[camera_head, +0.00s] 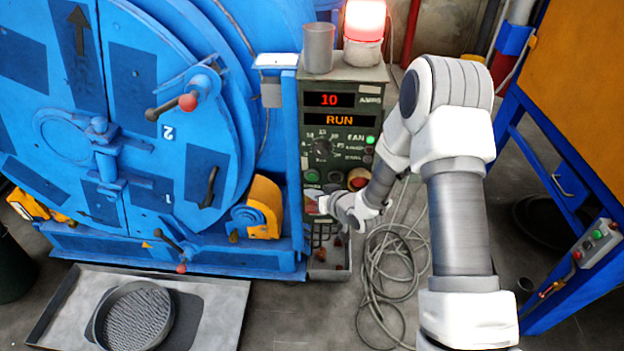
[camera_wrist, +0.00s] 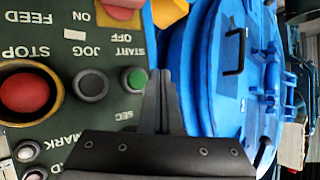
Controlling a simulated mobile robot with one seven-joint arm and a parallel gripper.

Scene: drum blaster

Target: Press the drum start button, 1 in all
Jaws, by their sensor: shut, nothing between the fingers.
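The green start button (camera_head: 311,176) is on the lower left of the dark green control panel (camera_head: 345,75), left of a grey jog button and a red stop button. In the wrist view, where the lettering is inverted, the start button (camera_wrist: 133,79) lies just left of my fingertips. My gripper (camera_head: 325,205) is low in front of the panel, below the start button in the head view. The fingers (camera_wrist: 161,75) are together and empty. I cannot tell whether the fingertips touch the panel. The display (camera_head: 340,120) reads RUN, with 10 above it.
A red lamp (camera_head: 365,20) glows on top of the panel beside a grey cup (camera_head: 318,47). The large blue drum door (camera_head: 130,110) is to the left. A red stop button (camera_wrist: 25,91) is beside the jog button. Loose cables (camera_head: 385,275) lie on the floor.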

